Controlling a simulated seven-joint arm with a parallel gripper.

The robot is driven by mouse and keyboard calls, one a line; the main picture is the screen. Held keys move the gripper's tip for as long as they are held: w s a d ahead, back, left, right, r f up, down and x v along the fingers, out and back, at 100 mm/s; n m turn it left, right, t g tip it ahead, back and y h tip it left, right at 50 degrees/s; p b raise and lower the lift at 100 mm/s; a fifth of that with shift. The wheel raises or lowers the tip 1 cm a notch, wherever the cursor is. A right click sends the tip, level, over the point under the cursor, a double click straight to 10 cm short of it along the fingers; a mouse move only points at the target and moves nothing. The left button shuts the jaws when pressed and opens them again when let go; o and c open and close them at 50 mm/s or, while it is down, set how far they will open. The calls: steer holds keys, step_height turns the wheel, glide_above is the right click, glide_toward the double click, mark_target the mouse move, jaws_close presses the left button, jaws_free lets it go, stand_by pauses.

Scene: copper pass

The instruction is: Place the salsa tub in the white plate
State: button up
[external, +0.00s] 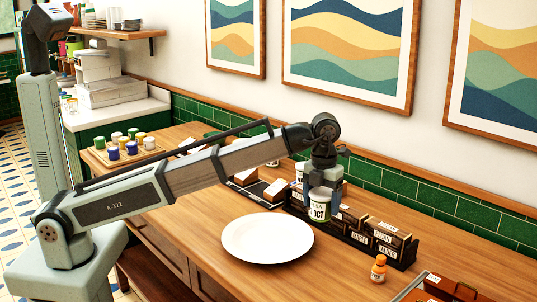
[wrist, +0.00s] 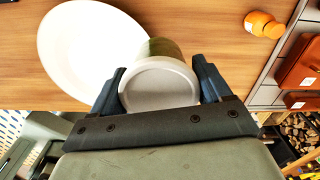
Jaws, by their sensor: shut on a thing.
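The salsa tub (external: 319,212), white with dark lettering and a green band, is held upright above the table. My gripper (external: 324,190) is shut on it, with one finger on each side. In the wrist view the tub's pale round lid (wrist: 158,88) shows between my fingers. The white plate (external: 267,239) lies flat and empty on the table, below and left of the tub in the external view. In the wrist view the plate (wrist: 75,55) is at the upper left, partly hidden by the tub and a finger.
A dark rack (external: 385,247) with labelled slots stands behind the tub. A tray of small jars (external: 124,153) is at the far left. Bare wood surrounds the plate.

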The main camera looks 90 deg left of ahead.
steer(key=s+a, duration=0.5)
steer(key=s, duration=0.2)
glide_toward(267, 240)
steer(key=shift+a+f, duration=0.15)
steer(key=shift+f, duration=2.05)
steer(key=shift+f, duration=0.1)
steer(key=o, duration=1.2)
steer(key=shift+c, duration=0.2)
step_height(267, 240, up, 12)
